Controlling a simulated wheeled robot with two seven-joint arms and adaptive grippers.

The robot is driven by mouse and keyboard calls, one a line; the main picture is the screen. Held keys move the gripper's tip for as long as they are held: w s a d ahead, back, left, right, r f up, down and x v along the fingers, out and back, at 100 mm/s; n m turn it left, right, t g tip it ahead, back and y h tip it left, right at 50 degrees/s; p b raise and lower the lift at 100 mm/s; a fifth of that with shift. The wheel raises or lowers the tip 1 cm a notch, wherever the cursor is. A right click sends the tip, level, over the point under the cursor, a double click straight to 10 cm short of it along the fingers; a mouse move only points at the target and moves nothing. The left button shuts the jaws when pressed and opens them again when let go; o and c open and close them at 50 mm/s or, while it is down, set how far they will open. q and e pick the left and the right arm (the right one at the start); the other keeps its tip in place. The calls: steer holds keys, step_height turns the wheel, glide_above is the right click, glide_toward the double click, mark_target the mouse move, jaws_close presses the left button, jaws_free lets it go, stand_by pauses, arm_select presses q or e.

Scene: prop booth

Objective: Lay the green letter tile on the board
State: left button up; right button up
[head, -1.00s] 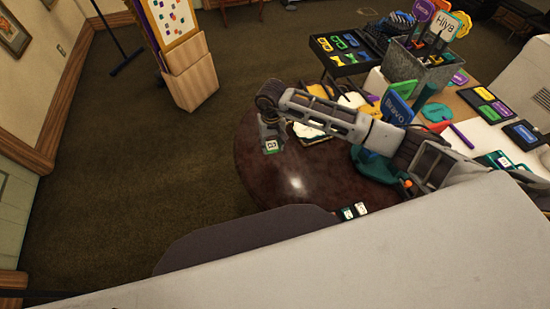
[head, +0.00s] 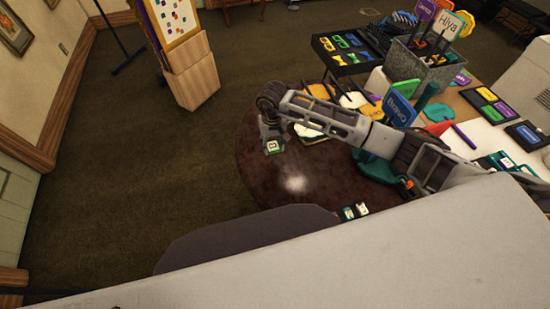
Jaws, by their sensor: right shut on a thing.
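My right gripper (head: 271,139) reaches in from the right and is shut on the green letter tile (head: 272,147), a small tile with a pale lettered face and green edge. It holds the tile over the left part of the dark round table (head: 300,186). The gap between tile and tabletop is hard to judge. A flat piece with a whitish top and tan edge (head: 309,132) lies behind my right forearm and is partly hidden; I cannot tell whether it is the board. My left gripper is out of view.
Two more small letter tiles (head: 361,209) sit at the table's near edge. A blue sign (head: 399,107) stands on a teal base beside my forearm. A grey metal bin (head: 415,67) with signs and a black tray (head: 345,50) stand farther back. The front left tabletop is clear.

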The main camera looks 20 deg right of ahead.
step_height(320, 180, down, 5)
steer(key=shift+r+b, duration=0.1)
steer(key=shift+b, duration=0.85)
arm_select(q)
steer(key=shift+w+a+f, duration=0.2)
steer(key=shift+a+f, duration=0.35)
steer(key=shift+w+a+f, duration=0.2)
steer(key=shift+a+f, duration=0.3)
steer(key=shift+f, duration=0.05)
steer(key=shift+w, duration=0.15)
arm_select(e)
steer(key=shift+f, duration=0.2)
